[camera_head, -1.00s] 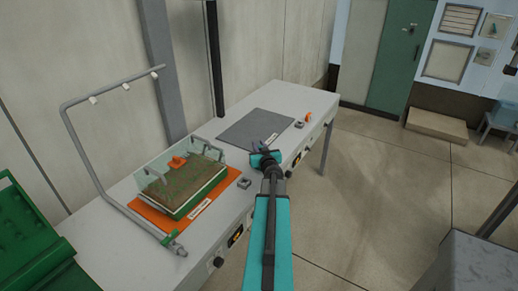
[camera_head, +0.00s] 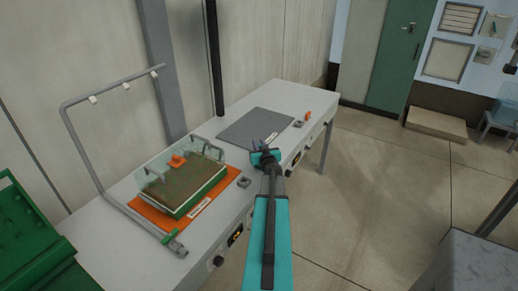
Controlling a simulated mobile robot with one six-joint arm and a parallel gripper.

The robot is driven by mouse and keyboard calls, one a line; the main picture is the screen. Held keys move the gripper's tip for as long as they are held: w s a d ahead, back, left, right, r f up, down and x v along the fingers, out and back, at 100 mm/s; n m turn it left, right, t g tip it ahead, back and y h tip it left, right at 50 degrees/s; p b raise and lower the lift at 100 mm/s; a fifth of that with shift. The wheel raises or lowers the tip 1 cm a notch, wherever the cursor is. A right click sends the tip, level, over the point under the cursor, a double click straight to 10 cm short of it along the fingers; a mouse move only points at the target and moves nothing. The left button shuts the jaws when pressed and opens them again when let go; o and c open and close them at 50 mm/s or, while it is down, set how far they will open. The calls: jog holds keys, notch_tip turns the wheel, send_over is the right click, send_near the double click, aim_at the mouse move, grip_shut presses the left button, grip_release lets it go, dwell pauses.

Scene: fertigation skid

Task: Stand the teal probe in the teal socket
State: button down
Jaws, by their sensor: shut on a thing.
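My gripper (camera_head: 268,147) is over the front part of the grey bench, beside the right half of the dark grey mat. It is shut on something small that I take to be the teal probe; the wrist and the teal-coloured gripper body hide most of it. Its tilt cannot be told. Two small grey blocks with a hole-like top stand on the bench: one (camera_head: 244,182) left of my gripper, one (camera_head: 299,124) beyond it to the right. No teal marking shows on either, so I cannot tell which is the teal socket.
A soil tray (camera_head: 214,192) with clear side panels and an orange piece (camera_head: 177,161) sits on an orange mat (camera_head: 150,215). An orange item (camera_head: 308,116) is near the bench's far end.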

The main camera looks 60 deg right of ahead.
jog(key=shift+f, duration=1)
jog(key=shift+f, duration=0.15)
jog(key=c, duration=1.6)
grip_release()
jog(key=shift+o, duration=0.2)
jog(key=shift+r, duration=0.2)
jog(key=b+v, duration=0.1)
jog(key=v, duration=1.1)
jog(key=shift+f, duration=0.15)
